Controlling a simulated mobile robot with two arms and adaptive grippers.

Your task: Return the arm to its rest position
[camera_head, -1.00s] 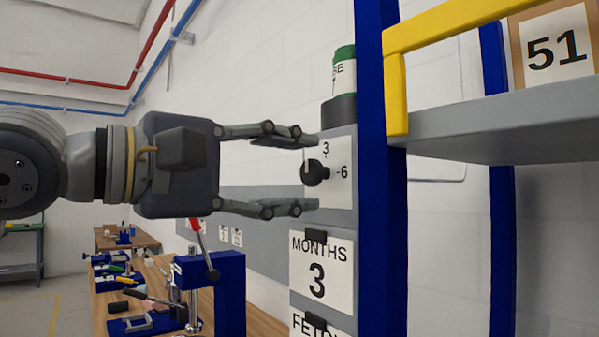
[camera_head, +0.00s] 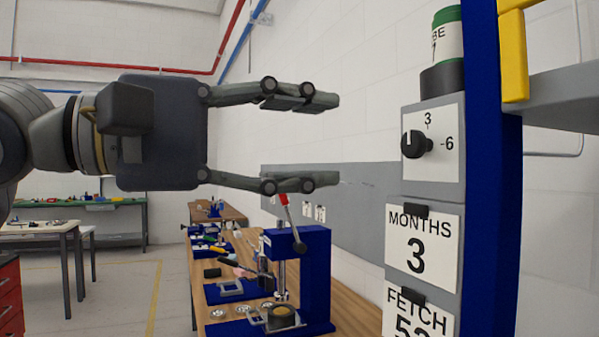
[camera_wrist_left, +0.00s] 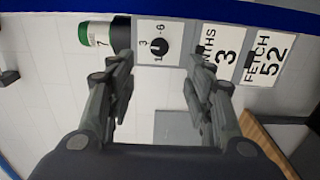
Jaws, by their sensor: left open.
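My left gripper (camera_head: 325,140) is open and empty, held level in mid-air with its fingers pointing right. Its fingertips are apart from the black knob (camera_head: 416,144) on the grey control box to the right. The knob sits on a white dial plate marked 3 and -6. In the left wrist view my left gripper (camera_wrist_left: 160,75) shows both fingers spread, with the knob (camera_wrist_left: 159,47) beyond and between them. My right gripper is not in view.
A blue post (camera_head: 494,180) and grey shelf (camera_head: 560,105) stand right of the box. A green-topped container (camera_head: 447,35) sits on the box. Below is a workbench (camera_head: 355,318) with a blue press (camera_head: 316,275) and red-tipped lever. Open floor (camera_head: 115,290) lies at left.

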